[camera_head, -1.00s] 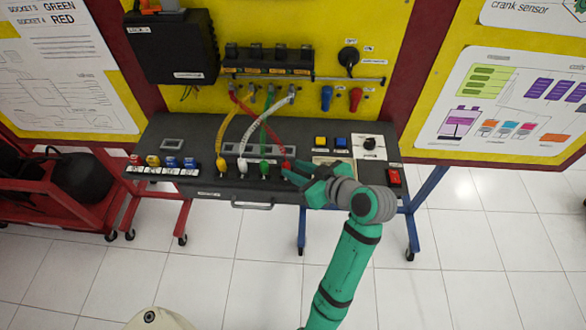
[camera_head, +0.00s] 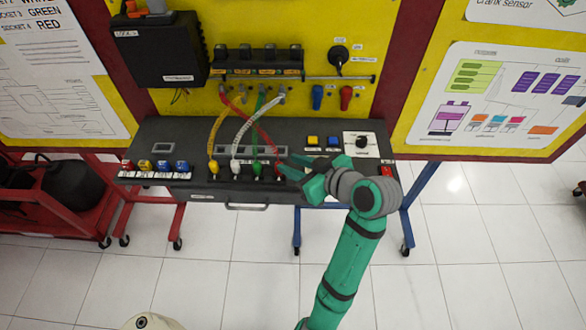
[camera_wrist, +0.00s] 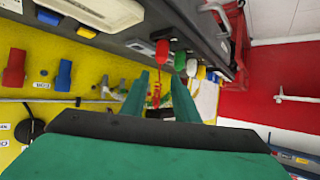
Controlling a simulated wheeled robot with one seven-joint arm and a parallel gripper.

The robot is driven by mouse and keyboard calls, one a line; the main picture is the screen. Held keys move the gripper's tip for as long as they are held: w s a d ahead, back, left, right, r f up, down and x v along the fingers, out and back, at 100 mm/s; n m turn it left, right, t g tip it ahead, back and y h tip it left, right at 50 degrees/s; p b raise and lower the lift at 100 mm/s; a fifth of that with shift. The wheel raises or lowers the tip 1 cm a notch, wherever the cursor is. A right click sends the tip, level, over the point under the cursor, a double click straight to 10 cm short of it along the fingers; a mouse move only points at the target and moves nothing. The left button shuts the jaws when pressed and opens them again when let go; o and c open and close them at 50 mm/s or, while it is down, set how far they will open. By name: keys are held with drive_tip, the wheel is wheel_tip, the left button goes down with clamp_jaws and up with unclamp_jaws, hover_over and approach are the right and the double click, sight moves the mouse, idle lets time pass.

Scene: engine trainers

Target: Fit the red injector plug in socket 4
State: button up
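The red injector plug (camera_head: 280,168) is upright at the right end of the row of plugs on the dark console, and its red lead crosses the others up to the left. In the wrist view the red plug (camera_wrist: 162,50) shows just beyond my fingertips, roughly in line with the gap between them. My gripper (camera_head: 287,168) is beside it, over the console; its two fingers (camera_wrist: 160,76) are apart with no plug between them. Whether the red plug is fully seated cannot be told. The fourth socket's opening is hidden.
Green (camera_head: 257,170), white (camera_head: 235,166) and yellow (camera_head: 213,167) plugs stand close to the left of the red one. Yellow and blue buttons (camera_head: 322,141) and a dial (camera_head: 362,141) lie to the right. A loose blue connector (camera_head: 317,96) and red connector (camera_head: 346,97) hang on the yellow panel.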

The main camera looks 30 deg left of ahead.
drive_tip(key=shift+r, duration=0.85)
drive_tip(key=shift+o, duration=0.2)
drive_tip(key=o, duration=0.5)
drive_tip(key=v, duration=1)
drive_tip(key=shift+s+d+r, duration=0.1)
drive_tip(key=shift+d+r, duration=0.05)
drive_tip(key=shift+d, duration=0.15)
